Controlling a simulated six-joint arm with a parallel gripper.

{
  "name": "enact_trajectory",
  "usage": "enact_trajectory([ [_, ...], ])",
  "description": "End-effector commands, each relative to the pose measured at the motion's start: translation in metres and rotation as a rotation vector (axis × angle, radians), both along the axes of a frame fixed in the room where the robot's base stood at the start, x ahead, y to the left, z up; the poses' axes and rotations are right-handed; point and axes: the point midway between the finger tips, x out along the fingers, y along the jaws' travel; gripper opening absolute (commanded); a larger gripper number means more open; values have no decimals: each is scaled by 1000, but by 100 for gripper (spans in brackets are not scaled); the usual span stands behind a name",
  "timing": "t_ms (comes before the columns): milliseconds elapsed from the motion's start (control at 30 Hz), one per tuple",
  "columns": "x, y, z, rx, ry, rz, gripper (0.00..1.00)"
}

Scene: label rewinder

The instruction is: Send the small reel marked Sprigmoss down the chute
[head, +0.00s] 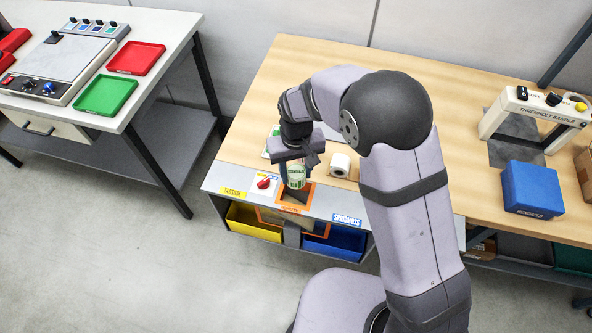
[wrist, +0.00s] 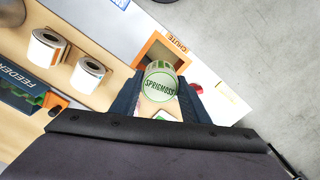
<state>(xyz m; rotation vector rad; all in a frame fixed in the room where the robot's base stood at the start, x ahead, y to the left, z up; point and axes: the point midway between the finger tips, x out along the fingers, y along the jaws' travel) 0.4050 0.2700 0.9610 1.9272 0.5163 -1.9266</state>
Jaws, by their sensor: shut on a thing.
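The small reel marked Sprigmoss (wrist: 160,84), pale with a green-printed face, is between the jaws of my gripper (wrist: 160,105). In the head view the reel (head: 297,178) hangs under my gripper (head: 297,164), right by the orange-edged chute opening (head: 296,202). In the wrist view the chute (wrist: 150,50) shows just beyond the reel, which covers part of it; I cannot tell whether the reel has entered the opening. A red knob (head: 264,183) sits left of the chute. Below are a yellow bin (head: 243,221) and a blue bin (head: 338,243).
A white reel (head: 340,164) stands right of the gripper; the wrist view shows two white reels (wrist: 47,46) (wrist: 88,73) and a feeder (wrist: 22,98). A blue box (head: 531,188) and a bander (head: 536,113) stand at right. A side table (head: 165,25) with trays is at left.

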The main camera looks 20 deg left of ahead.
Motion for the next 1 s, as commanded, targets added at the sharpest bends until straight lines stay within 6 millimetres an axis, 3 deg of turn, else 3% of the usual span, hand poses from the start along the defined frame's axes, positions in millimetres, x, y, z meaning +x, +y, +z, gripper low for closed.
enact_trajectory([
  [500,0,0,-40,-1,1,1,31],
  [967,0,0,-44,0,0,1,31],
  [1000,0,0,-44,0,0,1,44],
])
